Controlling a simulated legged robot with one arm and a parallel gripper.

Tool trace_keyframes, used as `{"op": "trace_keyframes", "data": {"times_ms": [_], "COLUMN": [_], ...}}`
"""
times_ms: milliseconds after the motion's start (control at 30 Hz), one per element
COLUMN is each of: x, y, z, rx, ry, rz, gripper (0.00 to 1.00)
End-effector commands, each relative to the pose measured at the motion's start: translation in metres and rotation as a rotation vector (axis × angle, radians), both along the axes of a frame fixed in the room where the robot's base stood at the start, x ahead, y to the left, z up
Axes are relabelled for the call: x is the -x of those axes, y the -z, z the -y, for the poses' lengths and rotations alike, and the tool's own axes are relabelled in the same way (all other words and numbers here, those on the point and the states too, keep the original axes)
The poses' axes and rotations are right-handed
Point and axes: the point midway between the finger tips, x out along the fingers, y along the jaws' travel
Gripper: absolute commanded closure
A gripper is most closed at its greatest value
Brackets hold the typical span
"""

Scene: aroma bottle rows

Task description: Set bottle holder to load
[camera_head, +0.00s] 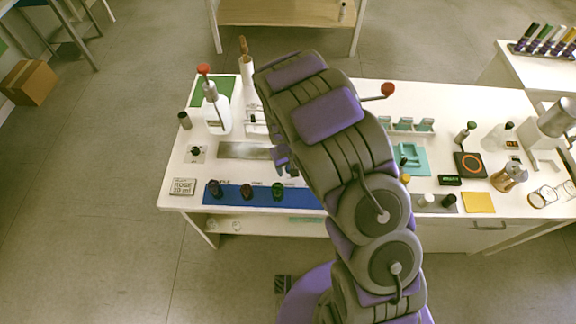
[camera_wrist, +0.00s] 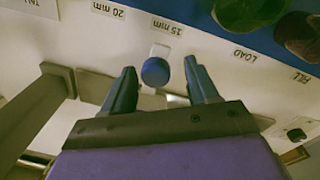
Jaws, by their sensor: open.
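My gripper (camera_wrist: 159,67) is open, with its two dark fingers spread. A blue round knob (camera_wrist: 156,72) on a pale tab stands between the fingertips, with visible room on both sides; I cannot tell its height relative to them. The tab is near the "15 mm" label (camera_wrist: 165,25). A "LOAD" label (camera_wrist: 243,56) lies to its right, a "FILL" label (camera_wrist: 301,77) further right, and a "20 mm" label (camera_wrist: 108,9) to the left. In the head view my gripper (camera_head: 281,160) is over the bench's left part, and my arm hides what is beneath it. I cannot clearly make out the whole bottle holder.
A blue strip (camera_head: 233,195) with several dark bottles lies along the white bench's (camera_head: 172,160) front edge. A grey metal plate (camera_head: 240,150) is behind it. A teal tray (camera_head: 412,158) is right of my arm.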

Motion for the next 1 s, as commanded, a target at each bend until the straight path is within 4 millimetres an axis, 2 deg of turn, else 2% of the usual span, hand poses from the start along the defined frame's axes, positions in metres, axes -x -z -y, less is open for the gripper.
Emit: {"op": "trace_keyframes", "data": {"times_ms": [200, 800, 1000], "x": [-0.0002, -0.0003, -0.0004], "y": [-0.0006, -0.0002, -0.0003], "z": [0.0011, -0.0003, -0.0002], "rx": [-0.001, 0.0, 0.0], "ry": [0.002, 0.001, 0.001], "rz": [0.001, -0.001, 0.0], "gripper": [0.42, 0.99, 1.0]}}
